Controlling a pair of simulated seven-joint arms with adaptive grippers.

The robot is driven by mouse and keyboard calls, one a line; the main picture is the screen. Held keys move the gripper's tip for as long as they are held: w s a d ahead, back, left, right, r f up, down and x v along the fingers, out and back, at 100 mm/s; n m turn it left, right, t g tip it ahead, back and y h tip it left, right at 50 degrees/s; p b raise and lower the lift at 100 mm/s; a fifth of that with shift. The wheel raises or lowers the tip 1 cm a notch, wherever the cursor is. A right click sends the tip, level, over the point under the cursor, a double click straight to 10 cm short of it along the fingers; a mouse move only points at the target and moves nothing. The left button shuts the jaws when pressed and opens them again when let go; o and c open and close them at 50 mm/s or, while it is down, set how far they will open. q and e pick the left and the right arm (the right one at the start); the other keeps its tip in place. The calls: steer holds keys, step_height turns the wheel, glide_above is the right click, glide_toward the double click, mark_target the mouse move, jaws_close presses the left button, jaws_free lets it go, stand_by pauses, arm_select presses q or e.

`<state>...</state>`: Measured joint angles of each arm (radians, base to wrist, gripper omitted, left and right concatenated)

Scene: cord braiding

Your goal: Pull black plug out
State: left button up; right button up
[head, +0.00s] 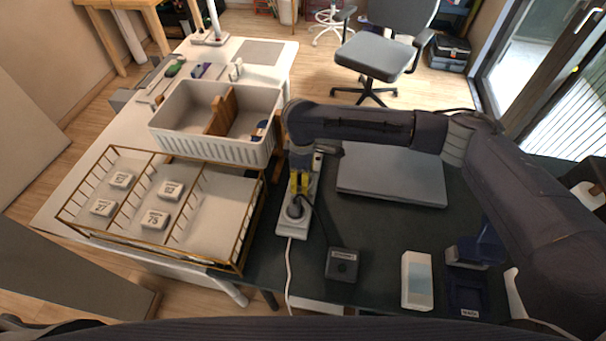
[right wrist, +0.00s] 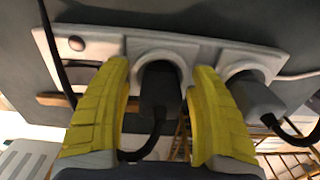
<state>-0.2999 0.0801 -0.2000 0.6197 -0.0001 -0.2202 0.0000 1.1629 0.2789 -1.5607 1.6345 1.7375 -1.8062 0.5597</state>
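The white power strip (head: 286,228) lies along the left edge of the dark desk. In the right wrist view the black plug (right wrist: 160,90) sits in a round socket of the power strip (right wrist: 100,45), its cord hanging down and left. My right gripper (right wrist: 158,76) has its yellow fingers on either side of this plug, with narrow gaps visible on both sides. In the head view my right gripper (head: 300,183) is over the strip and hides this plug. A second dark plug (right wrist: 255,97) sits in the socket to the right; it also shows in the head view (head: 295,209). My left gripper is out of view.
A grey laptop (head: 392,176) lies right of the strip. A small black box (head: 341,265) and a white-and-blue box (head: 417,280) stand nearer. A gold wire rack (head: 240,245) and a white bin (head: 210,148) stand left. A white cord (head: 289,265) runs off the desk.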

steer(key=shift+o, duration=1.1)
step_height(320, 180, up, 12)
steer(key=shift+r, duration=0.1)
steer(key=shift+w, duration=0.1)
